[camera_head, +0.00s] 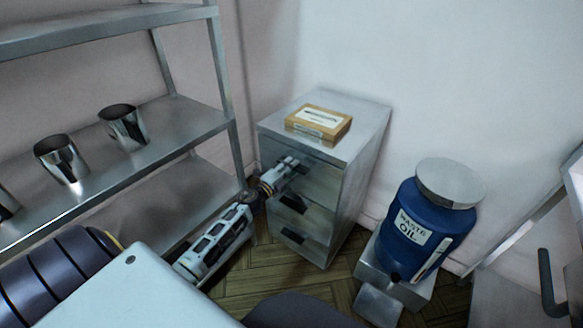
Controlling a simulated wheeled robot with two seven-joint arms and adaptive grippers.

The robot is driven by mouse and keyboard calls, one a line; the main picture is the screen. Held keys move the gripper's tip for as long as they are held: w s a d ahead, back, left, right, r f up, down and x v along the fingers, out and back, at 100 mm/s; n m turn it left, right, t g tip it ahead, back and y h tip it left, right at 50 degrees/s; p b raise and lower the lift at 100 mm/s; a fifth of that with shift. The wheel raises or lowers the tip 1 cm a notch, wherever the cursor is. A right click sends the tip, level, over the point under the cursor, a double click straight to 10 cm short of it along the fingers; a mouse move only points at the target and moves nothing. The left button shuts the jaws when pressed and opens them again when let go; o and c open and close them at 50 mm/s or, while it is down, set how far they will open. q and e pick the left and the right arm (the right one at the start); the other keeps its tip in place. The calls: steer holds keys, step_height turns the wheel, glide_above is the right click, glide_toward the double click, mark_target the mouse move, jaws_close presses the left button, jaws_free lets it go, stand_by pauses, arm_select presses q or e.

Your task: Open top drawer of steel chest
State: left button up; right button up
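The steel chest (372,128) stands in the corner, with several drawers one above another. Its top drawer (322,182) looks shut or nearly so. My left gripper (292,165) reaches in from the lower left, with its fingertips at the top drawer's front, where the handle would be. The gripper largely covers that handle, so I cannot tell whether its fingers are closed on it. Two dark handles of lower drawers show below. My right gripper is not in view.
A cardboard box (318,122) lies on the chest. A blue waste oil drum (408,226) stands to its right. Steel shelves (179,121) with metal cups (61,160) are on the left. A dark handle (547,283) shows at right. Some wooden floor (262,283) is clear before the chest.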

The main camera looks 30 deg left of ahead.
arm_select(q)
steer(key=shift+w, duration=0.45)
jaws_close()
